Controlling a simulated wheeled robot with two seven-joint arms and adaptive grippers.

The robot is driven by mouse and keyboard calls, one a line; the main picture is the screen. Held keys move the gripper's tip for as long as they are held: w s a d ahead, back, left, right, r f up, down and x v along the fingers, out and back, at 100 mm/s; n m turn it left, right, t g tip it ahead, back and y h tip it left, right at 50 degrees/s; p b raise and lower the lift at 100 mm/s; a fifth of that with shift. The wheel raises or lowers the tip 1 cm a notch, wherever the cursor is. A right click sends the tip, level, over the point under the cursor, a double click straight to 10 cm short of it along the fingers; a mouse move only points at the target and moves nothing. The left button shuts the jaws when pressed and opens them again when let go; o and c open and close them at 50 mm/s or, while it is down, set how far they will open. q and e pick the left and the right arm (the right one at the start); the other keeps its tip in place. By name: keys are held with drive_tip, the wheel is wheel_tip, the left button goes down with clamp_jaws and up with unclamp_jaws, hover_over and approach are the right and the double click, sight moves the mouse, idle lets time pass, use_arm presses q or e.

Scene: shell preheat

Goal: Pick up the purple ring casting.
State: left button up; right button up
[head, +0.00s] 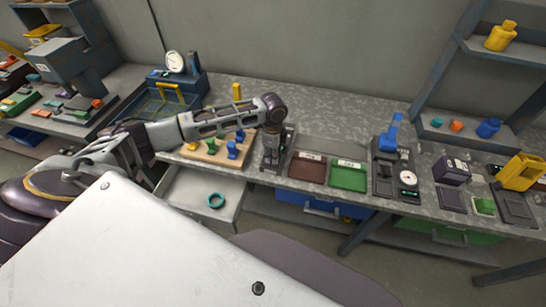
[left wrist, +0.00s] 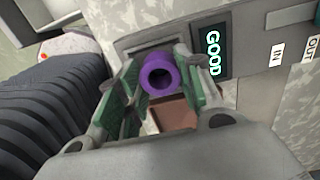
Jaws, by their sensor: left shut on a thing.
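The purple ring casting (left wrist: 178,76) sits between the two green-padded fingers of my left gripper (left wrist: 158,80) in the left wrist view, its round hole facing the camera. The gripper is shut on it. Just beyond the ring stands a grey device with a lit display reading GOOD (left wrist: 212,55). Whether the ring still touches the device cannot be told. In the head view my left gripper (head: 271,150) points down at the bench, at the left of the brown tray, and the ring does not show there. My right gripper is not in view.
A brown tray (head: 307,172) and a green tray (head: 349,176) lie right of the gripper. A wooden board (head: 208,156) with blue, green and yellow pieces is left of it. An open drawer (head: 185,192) below holds a teal ring (head: 216,200).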

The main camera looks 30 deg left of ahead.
use_arm(q)
drive_tip(key=shift+r, duration=0.15)
wheel_tip(320, 180, up, 10)
idle(0.7)
drive_tip(key=shift+b, duration=0.4)
idle(0.3)
